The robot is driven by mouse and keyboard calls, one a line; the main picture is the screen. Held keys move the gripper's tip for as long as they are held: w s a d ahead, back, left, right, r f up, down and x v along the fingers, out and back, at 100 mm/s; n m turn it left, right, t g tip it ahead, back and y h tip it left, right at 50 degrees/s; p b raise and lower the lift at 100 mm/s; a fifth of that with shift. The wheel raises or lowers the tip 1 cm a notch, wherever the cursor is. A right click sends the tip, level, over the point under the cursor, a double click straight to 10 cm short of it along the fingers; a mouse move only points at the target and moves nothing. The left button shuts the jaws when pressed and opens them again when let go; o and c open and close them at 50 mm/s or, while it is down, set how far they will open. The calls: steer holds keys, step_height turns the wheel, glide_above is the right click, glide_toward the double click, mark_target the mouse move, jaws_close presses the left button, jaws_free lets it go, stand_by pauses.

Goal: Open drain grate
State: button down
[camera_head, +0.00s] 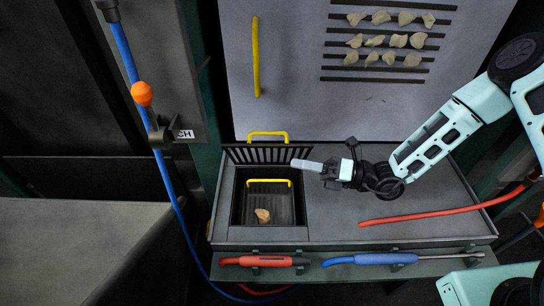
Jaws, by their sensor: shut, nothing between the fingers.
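The drain grate (258,154) is a dark slatted panel with a yellow handle (268,135) above it. It stands tilted up along the back edge of the square drain opening (238,205), which is uncovered. Inside the opening sits a dark basket (285,206) with a second yellow handle (268,182) and one beige lump (262,215). My gripper (297,163) is shut and empty, pointing left. Its pale fingertips overlap the right end of the grate in the picture. I cannot tell whether they touch it.
A grey panel behind has a yellow bar (255,57) and slots holding several beige lumps (383,40). Red (262,261) and blue (375,259) handled tools lie on the front ledge. A blue hose (165,175) hangs at left.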

mark_target(268, 148)
steer(key=w+a+m+t+p, duration=0.1)
steer(key=w+a+p, duration=0.1)
steer(key=a, duration=0.7)
steer(key=shift+w+r+m+p, duration=0.2)
steer(key=shift+w+m+p, duration=0.1)
steer(key=shift+w, duration=0.25)
steer(key=shift+w+r, duration=0.1)
